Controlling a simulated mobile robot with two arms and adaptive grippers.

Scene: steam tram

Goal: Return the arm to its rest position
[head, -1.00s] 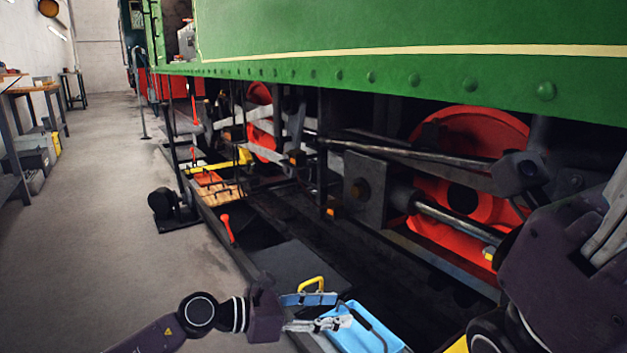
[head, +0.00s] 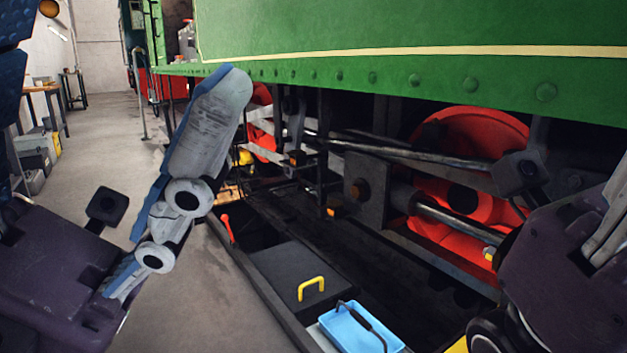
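My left gripper (head: 118,75) is raised close to the camera at the left of the head view. One long grey finger with blue edging stands up in front of the locomotive's side. A blue textured piece at the top left edge looks like the other finger, with a wide gap between them. Nothing is held there. My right arm's dark purple end (head: 570,260) fills the lower right corner. Pale bars on it run out of the picture, so its fingertips are hidden.
The green locomotive side (head: 400,30) spans the top, with red wheels (head: 475,125) and rods below. A blue tray (head: 350,335) and a black box with a yellow handle (head: 312,283) sit low at the centre. Open floor (head: 105,130) lies left, beside a workbench (head: 45,90).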

